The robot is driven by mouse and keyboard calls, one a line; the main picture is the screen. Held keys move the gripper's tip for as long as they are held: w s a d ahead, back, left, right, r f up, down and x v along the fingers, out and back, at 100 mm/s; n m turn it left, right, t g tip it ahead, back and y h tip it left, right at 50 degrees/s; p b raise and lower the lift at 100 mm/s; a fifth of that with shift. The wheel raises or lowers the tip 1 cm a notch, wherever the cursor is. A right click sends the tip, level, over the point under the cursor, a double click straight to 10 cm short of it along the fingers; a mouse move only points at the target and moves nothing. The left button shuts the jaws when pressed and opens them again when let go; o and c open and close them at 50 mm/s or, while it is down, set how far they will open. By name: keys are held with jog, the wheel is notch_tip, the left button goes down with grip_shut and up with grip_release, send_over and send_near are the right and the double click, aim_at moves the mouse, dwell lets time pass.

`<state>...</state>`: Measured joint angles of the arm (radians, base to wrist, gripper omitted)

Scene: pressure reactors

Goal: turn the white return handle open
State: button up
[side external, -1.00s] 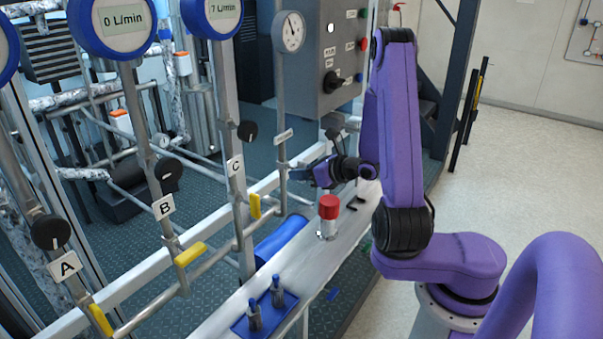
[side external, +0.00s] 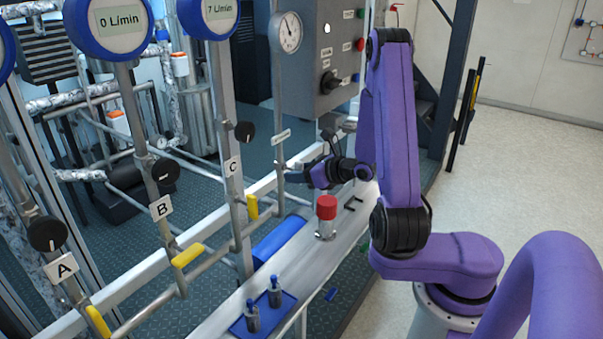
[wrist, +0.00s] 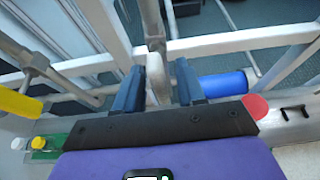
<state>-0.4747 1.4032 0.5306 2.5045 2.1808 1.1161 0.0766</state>
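A pale, whitish lever (wrist: 158,85), which looks like the return handle, stands at the metal pipe between my fingers in the wrist view. In the side view its area is small and partly hidden by my gripper, so its angle is hard to read. My gripper (wrist: 158,88) is open, with one blue finger on each side of the lever. I cannot tell whether either finger touches it. In the side view my gripper (side external: 287,173) is at the vertical pipe (side external: 281,110) below the round gauge (side external: 287,32).
Yellow handles (side external: 187,255) sit on the lower pipes of lines A, B and C. A red-capped bottle (side external: 326,215) stands on the bench rail near my wrist. A blue tray (side external: 264,315) holds small bottles. A grey control box (side external: 318,60) is behind. A blue cylinder (wrist: 224,84) lies beyond the rail.

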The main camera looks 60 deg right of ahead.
jog(key=shift+s, duration=0.1)
jog(key=v, duration=1.1)
jog(key=shift+s+r, duration=0.25)
jog(key=shift+s, duration=0.1)
jog(key=w+a+r+n+g+y, duration=0.15)
jog(key=a+n+g+y, duration=0.35)
jog(key=a+n, duration=0.5)
jog(key=w+a+n+g+y, duration=0.3)
jog(key=a+n+g, duration=0.45)
jog(key=n, duration=0.45)
jog(key=s+n+h, duration=0.7)
jog(key=s+n, duration=1.3)
jog(key=n, duration=0.6)
jog(key=shift+s+f+g+h, duration=0.3)
jog(key=shift+s+f+g, duration=0.05)
jog(key=shift+g, duration=0.1)
